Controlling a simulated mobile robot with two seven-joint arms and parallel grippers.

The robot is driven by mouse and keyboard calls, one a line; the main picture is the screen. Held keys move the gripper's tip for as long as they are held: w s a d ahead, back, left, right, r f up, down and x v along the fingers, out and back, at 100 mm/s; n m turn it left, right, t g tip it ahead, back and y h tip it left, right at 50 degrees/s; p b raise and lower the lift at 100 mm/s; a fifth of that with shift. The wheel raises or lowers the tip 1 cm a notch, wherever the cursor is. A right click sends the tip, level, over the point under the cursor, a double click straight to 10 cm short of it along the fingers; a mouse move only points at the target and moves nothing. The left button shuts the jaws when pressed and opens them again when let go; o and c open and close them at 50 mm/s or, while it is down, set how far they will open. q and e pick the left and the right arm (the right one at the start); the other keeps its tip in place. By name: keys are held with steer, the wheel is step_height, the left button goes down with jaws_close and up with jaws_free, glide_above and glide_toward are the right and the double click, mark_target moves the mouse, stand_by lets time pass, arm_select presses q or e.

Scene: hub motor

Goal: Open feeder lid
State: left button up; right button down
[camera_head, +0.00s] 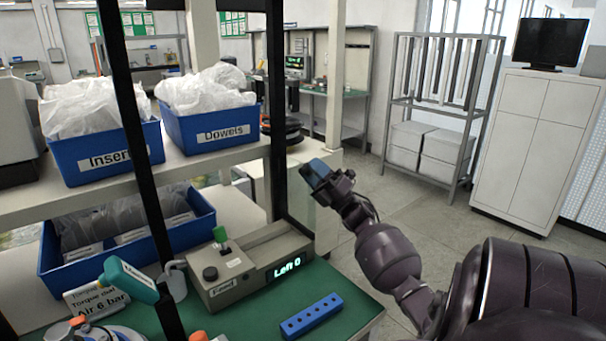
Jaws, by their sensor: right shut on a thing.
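The feeder is a grey box (240,272) with a round black knob, a green-topped switch, a "Feed" label and a lit "Left 0" display. It sits on the green bench top. A faint clear panel (300,205), apparently the feeder lid, shows upright behind the feeder's right end. My right gripper (312,174) is above the feeder's right end, at the top of this panel, with blue at its fingertips. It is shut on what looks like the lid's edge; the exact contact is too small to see. My left gripper is not in view.
A blue block with holes (311,316) lies on the green bench (354,309) in front of the feeder. A green-handled tool (130,279) stands left. Blue bins labelled "Dowels" (210,129) and "Inserts" (107,154) sit on the shelf above. Dark posts rise at the shelf's front.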

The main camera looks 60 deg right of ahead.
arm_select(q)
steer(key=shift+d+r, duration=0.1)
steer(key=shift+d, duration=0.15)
arm_select(e)
steer(key=m+h, duration=0.1)
steer(key=d+m+t+h, duration=0.1)
steer(key=d+f+m+h, duration=0.1)
steer(key=m, duration=0.1)
steer(key=shift+s+d+h, duration=0.1)
steer(key=shift+s+h, duration=0.2)
steer(key=shift+s, duration=0.05)
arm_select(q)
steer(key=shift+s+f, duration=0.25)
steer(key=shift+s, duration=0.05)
arm_select(e)
steer(key=c, duration=0.8)
jaws_free()
steer(key=shift+t, duration=0.3)
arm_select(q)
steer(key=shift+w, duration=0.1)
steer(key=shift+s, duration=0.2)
arm_select(e)
steer(key=s, duration=0.8)
steer(key=s+d, duration=0.1)
steer(key=s, duration=0.4)
steer(key=shift+f, duration=0.4)
